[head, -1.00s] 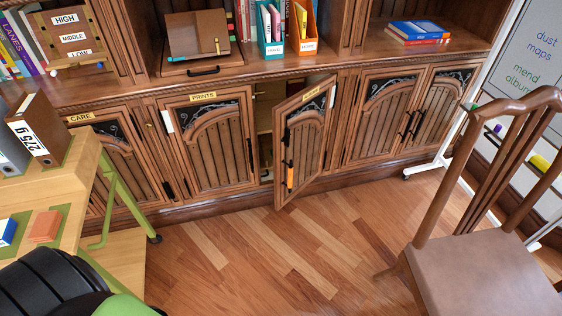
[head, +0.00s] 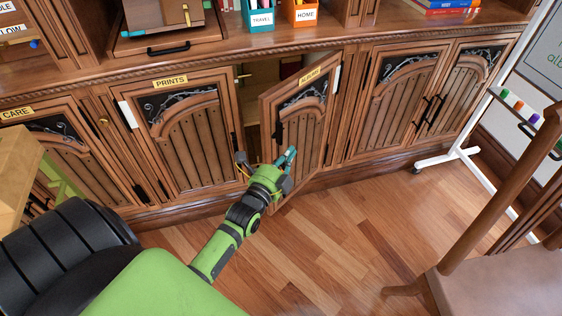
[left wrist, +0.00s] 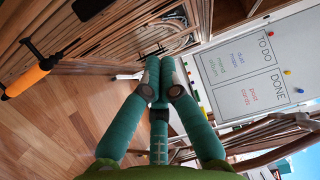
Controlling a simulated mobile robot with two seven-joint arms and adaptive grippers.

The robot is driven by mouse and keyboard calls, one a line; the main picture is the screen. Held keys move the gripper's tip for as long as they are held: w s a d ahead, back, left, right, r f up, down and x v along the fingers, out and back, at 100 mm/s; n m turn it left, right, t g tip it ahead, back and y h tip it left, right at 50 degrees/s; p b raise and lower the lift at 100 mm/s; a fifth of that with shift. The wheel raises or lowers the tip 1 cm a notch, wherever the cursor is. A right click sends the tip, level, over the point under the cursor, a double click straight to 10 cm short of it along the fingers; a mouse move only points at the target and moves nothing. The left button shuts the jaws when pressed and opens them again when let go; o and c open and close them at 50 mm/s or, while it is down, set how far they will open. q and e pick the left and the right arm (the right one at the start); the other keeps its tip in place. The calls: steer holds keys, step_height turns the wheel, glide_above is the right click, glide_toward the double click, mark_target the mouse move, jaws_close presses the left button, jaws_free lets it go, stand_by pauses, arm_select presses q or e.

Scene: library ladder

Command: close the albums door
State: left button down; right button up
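The albums door (head: 302,125), with a yellow ALBUMS label, stands ajar, its left edge swung out from the cabinet. A dark handle (head: 278,132) is near its free edge. My left gripper (head: 289,158) is in front of the door's lower part; whether it touches cannot be told. In the left wrist view its teal fingers (left wrist: 160,68) converge at the tips, with nothing seen between them. My right gripper is not in view.
The prints door (head: 190,135) left of the opening is shut, as are the doors at right (head: 400,105). A brown chair (head: 480,280) stands front right, near a whiteboard stand (head: 465,155). Wooden floor (head: 340,240) is clear between.

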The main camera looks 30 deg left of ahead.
arm_select(q)
steer(key=w+a, duration=0.4)
steer(key=w, duration=0.1)
steer(key=shift+w+a+b, duration=0.15)
steer(key=shift+a+b, duration=0.05)
steer(key=shift+b, duration=0.1)
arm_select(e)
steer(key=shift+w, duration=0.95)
arm_select(q)
steer(key=shift+f, duration=0.1)
steer(key=shift+a, duration=0.1)
